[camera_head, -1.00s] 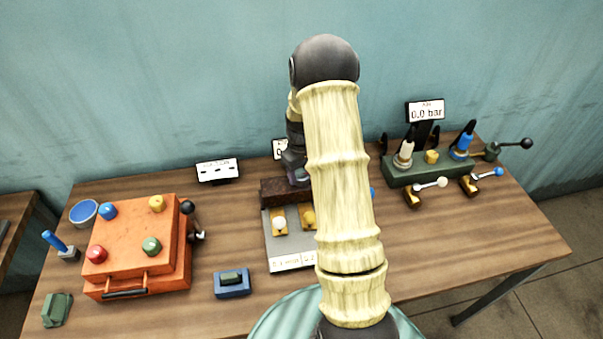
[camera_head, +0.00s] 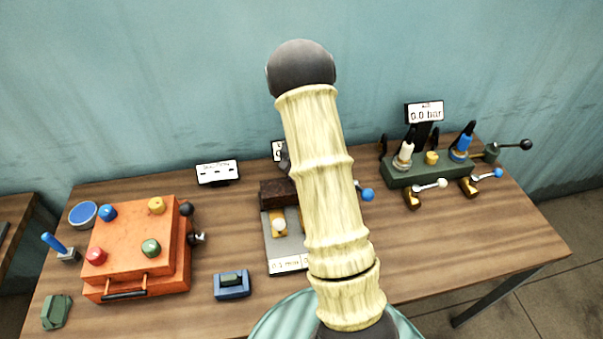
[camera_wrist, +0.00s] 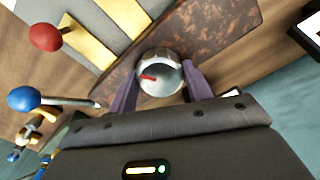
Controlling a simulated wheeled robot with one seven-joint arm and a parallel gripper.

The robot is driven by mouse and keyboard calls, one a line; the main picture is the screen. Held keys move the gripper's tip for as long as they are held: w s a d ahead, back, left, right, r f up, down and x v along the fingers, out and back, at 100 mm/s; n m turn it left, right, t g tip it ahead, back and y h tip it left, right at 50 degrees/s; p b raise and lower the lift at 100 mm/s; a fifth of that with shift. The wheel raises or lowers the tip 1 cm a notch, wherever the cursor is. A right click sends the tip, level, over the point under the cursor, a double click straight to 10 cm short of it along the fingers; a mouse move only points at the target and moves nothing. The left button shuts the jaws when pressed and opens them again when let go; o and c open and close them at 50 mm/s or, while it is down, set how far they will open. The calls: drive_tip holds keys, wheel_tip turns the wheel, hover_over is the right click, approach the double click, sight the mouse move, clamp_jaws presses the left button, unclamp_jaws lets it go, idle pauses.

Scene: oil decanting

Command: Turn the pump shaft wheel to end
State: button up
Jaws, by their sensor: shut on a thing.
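The pump shaft wheel (camera_wrist: 172,84) is a round silver knob with a red mark on its face, on the brown, rust-mottled block in the wrist view. My gripper (camera_wrist: 158,86) has one purple-grey finger on each side of the wheel and is shut on it. The red mark points left in the wrist view. In the head view the brown block (camera_head: 277,194) shows left of my arm, at the back of a grey panel. My arm hides the wheel and the gripper there.
The grey panel (camera_head: 278,248) has a white-balled lever. A blue-balled lever (camera_head: 367,194) sticks out right of my arm, close to the gripper in the wrist view. An orange box (camera_head: 138,245) stands left, a green valve block (camera_head: 430,170) right.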

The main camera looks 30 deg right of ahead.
drive_tip(key=m+p, duration=0.1)
drive_tip(key=m, duration=0.5)
drive_tip(key=shift+r, duration=0.1)
drive_tip(key=m+p, duration=0.1)
drive_tip(key=m, duration=0.3)
drive_tip(key=shift+p, duration=0.35)
drive_tip(key=m+p, duration=0.1)
drive_tip(key=m, duration=0.2)
drive_tip(key=shift+m+p, duration=0.3)
drive_tip(key=shift+m, duration=0.1)
drive_tip(key=m+p, duration=0.2)
drive_tip(key=m, duration=0.3)
drive_tip(key=shift+s, duration=0.1)
drive_tip(key=shift+m+p, duration=1.2)
drive_tip(key=shift+m, duration=1.2)
drive_tip(key=o, duration=1)
